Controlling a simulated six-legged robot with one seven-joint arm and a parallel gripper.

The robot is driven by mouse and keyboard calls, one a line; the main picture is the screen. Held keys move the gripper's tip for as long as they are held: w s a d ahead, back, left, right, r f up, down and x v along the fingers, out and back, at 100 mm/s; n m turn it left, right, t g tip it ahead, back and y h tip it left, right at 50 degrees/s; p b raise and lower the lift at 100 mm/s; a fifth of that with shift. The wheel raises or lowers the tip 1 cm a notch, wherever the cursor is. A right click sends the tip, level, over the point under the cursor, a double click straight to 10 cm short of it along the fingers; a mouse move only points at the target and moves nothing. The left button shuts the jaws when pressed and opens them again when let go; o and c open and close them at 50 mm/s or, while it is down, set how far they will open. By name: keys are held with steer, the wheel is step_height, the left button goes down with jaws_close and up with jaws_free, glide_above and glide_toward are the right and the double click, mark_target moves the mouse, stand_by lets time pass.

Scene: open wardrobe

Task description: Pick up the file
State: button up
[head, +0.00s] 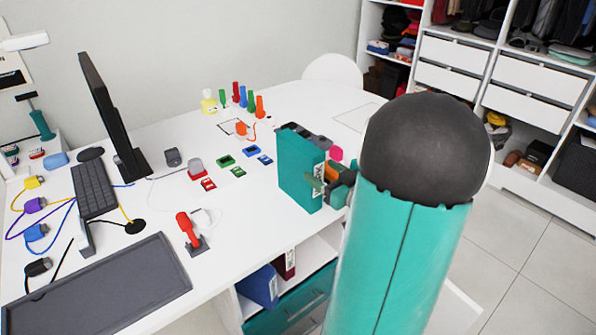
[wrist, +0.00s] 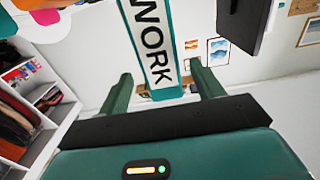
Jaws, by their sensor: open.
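A teal file (head: 297,170) stands upright on the white desk near its front edge. In the wrist view its narrow spine (wrist: 140,12), with a white label reading WORK, faces my gripper. My gripper (head: 322,181) is at the file's right side in the head view, partly hidden by my arm. In the wrist view my gripper (wrist: 163,82) is open, with one green finger on each side of the spine. Gaps show between the spine and both fingers. Whether the spine reaches in between the fingertips in depth is hard to tell.
The white desk (head: 140,190) holds a monitor (head: 111,120), a keyboard (head: 94,189), a dark mat (head: 100,290) and small coloured items. A grey object and a pink piece (head: 336,154) are close behind the file. A blue binder (head: 260,287) stands on a shelf below.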

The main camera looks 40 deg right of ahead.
mark_target(306, 160)
steer(key=w, duration=0.7)
steer(key=shift+d, duration=0.35)
steer(key=shift+r, duration=0.1)
jaws_close()
